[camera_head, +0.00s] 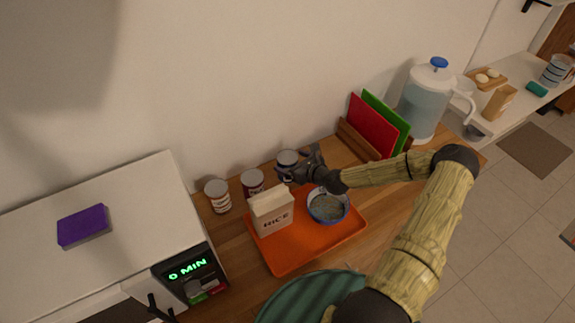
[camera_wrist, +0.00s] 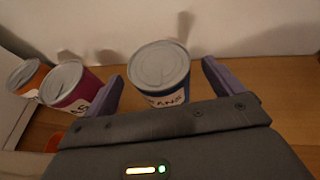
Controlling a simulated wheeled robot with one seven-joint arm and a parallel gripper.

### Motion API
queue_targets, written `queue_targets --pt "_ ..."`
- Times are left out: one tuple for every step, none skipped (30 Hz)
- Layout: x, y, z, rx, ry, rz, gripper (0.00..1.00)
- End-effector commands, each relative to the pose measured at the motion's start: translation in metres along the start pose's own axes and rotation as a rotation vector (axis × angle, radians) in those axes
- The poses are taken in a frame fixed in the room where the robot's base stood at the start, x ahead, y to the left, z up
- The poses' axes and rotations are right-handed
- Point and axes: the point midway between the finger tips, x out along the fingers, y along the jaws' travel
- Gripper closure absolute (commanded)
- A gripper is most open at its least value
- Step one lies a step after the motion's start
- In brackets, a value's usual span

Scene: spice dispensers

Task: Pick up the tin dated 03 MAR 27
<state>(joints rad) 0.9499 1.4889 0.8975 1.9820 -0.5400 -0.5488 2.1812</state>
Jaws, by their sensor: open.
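Three tins stand in a row along the wall on the wooden counter. The left tin (camera_head: 217,195) has a red and white label; in the wrist view an orange tin (camera_wrist: 27,76) shows at the far left. The middle tin (camera_head: 252,182) is dark red and shows as magenta in the wrist view (camera_wrist: 72,88). The right tin (camera_head: 287,159) is blue with a label ending in "ANS" and shows in the wrist view (camera_wrist: 160,76). My gripper (camera_wrist: 162,85) is open, with its fingers on either side of the blue tin. No date is readable on any tin.
An orange tray (camera_head: 290,262) holds a rice box (camera_head: 271,212) and a blue bowl (camera_head: 328,206) just in front of the tins. Red (camera_head: 373,126) and green boards and a water jug (camera_head: 428,100) stand at the right. A microwave (camera_head: 110,235) stands at the left.

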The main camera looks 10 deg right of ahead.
Motion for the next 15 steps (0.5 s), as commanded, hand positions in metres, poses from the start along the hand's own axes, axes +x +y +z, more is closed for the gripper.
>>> queue_targets --pt "0.006 0.001 0.004 -0.002 0.001 0.001 0.07" --pt "0.011 0.001 0.004 -0.001 0.001 0.001 0.07" --pt "0.017 0.001 0.003 -0.001 0.000 0.001 0.07" --pt "0.021 0.001 0.003 -0.002 0.000 0.001 0.07" --pt "0.024 0.001 0.002 -0.001 0.000 0.000 0.07" --pt "0.027 0.000 0.002 0.000 0.000 -0.001 0.07" --pt "0.029 0.000 0.002 0.000 0.000 0.000 0.07" --pt "0.030 0.000 0.001 0.000 0.000 0.000 0.07" --pt "0.031 0.000 0.001 0.000 0.000 0.000 0.07" --pt "0.031 0.000 0.000 0.000 0.000 0.000 0.07" --pt "0.031 0.000 0.000 0.000 0.000 -0.001 0.07" --pt "0.031 0.000 0.000 0.000 0.000 -0.001 0.07" --pt "0.031 0.000 0.000 0.000 0.000 -0.001 0.07" --pt "0.031 0.000 0.000 0.000 0.000 -0.001 0.07" --pt "0.031 0.000 0.000 0.000 0.000 -0.001 0.07"
